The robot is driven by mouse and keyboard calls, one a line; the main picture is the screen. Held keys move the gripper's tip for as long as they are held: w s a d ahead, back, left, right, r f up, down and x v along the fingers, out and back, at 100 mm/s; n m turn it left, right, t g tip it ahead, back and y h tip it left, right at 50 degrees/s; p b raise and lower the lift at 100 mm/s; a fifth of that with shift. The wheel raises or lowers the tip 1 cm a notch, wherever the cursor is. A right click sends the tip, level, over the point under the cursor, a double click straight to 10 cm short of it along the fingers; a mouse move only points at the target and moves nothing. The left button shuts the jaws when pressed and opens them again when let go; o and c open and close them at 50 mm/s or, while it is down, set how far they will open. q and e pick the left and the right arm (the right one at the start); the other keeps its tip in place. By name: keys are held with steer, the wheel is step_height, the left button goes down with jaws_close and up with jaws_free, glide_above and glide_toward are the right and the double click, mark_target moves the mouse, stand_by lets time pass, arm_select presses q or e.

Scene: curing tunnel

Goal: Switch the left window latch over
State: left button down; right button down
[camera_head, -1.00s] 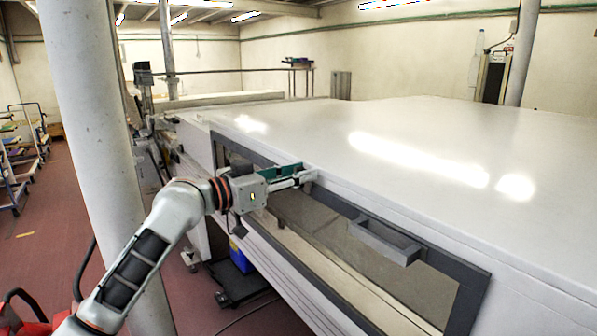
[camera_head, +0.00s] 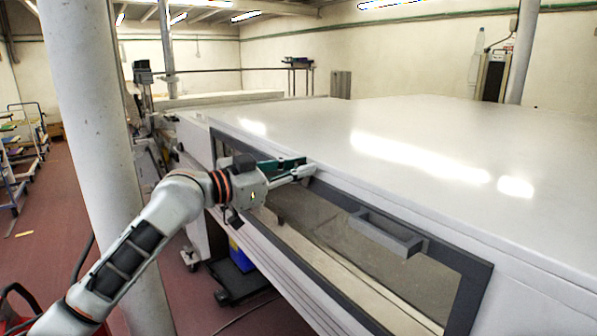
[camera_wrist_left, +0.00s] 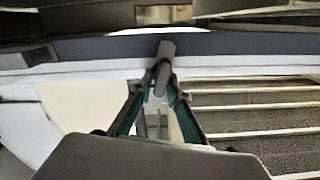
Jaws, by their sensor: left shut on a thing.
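The left window latch shows in the left wrist view as a short grey lever (camera_wrist_left: 166,60) on the dark window frame. It stands upright there, leaning slightly right. My left gripper (camera_wrist_left: 161,88) is shut on it, with the green-sided fingers on either side of the lever's lower part. In the head view my left gripper (camera_head: 304,171) reaches in from the left to the upper edge of the window frame, and its fingertips mostly hide the latch. The right gripper is not in view.
The dark-framed window (camera_head: 345,222) runs along the side of the large white tunnel housing (camera_head: 420,140). A grey box-shaped handle (camera_head: 385,233) juts from its upper edge, right of my gripper. A white pillar (camera_head: 95,140) stands close behind my left arm.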

arm_select(q)
steer(key=shift+m, duration=0.5)
steer(key=shift+s+m+b, duration=0.1)
steer(key=shift+m+b, duration=0.45)
steer(key=shift+m, duration=0.45)
steer(key=m, duration=0.2)
steer(key=m+b, duration=0.1)
steer(key=m, duration=0.1)
steer(key=shift+s+d+f, duration=0.15)
steer(key=shift+d+f, duration=0.05)
steer(key=m, duration=0.3)
steer(key=shift+s, duration=0.1)
steer(key=m, duration=0.1)
steer(key=m+p, duration=0.1)
steer(key=m, duration=0.1)
steer(key=m+p, duration=0.1)
steer(key=m, duration=0.1)
steer(key=shift+d+f, duration=0.1)
steer(key=shift+f, duration=0.3)
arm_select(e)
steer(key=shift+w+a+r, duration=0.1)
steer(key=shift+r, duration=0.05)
